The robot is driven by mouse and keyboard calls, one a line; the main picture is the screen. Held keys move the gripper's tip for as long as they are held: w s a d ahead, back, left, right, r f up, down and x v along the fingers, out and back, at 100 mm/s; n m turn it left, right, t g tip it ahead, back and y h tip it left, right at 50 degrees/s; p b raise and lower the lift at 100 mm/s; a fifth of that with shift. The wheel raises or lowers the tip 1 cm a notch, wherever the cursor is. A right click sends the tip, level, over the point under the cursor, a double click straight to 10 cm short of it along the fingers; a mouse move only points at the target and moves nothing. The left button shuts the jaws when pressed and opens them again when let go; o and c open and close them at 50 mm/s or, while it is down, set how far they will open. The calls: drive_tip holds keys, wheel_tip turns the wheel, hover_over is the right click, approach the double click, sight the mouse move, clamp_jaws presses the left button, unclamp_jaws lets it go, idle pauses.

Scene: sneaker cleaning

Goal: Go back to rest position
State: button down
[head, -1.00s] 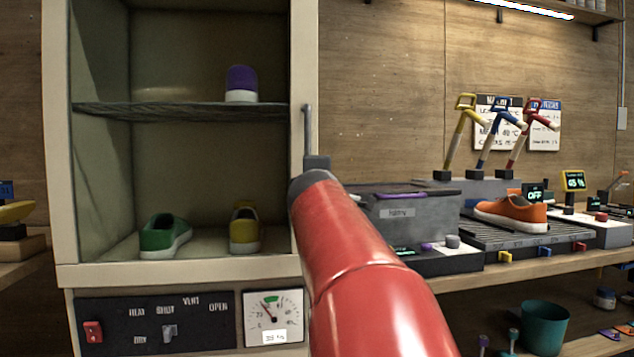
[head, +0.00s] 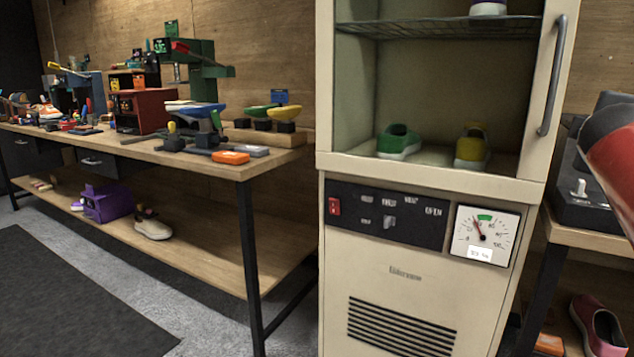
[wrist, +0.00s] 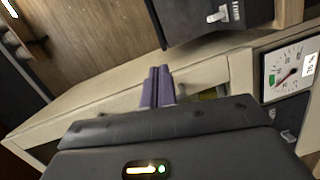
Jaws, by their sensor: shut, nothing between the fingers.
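My gripper shows in the wrist view (wrist: 158,86), with its two purple fingers pressed together and nothing held between them. It is near the edge of the cream cabinet (wrist: 100,92), with the cabinet's gauge (wrist: 291,68) to the right. I cannot tell whether it touches the cabinet. In the head view only a red and dark part of my arm shows at the right edge, and the gripper is out of that picture. The cabinet (head: 420,290) stands right of centre, with a green shoe (head: 398,142) and a yellow shoe (head: 472,148) inside.
A long workbench (head: 200,165) with several tools stands on the left. A purple box (head: 107,203) and a pale shoe (head: 153,226) lie on its lower shelf. A dark mat (head: 75,300) lies on clear floor. A red shoe (head: 597,325) sits low at right.

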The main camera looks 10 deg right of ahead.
drive_tip(key=s+a+f+m+g+y, duration=0.15)
drive_tip(key=a+f+y, duration=0.35)
drive_tip(key=a+f, duration=0.85)
drive_tip(key=s+a+f+m+g+y, duration=0.1)
drive_tip(key=a+f+m+y, duration=0.3)
drive_tip(key=a+f, duration=0.95)
drive_tip(key=s+a+f+g+y, duration=0.3)
drive_tip(key=s+a+f, duration=0.5)
drive_tip(key=a, duration=0.3)
drive_tip(key=shift+m+y, duration=0.45)
drive_tip(key=shift+y, duration=0.05)
drive_tip(key=shift+s, duration=0.1)
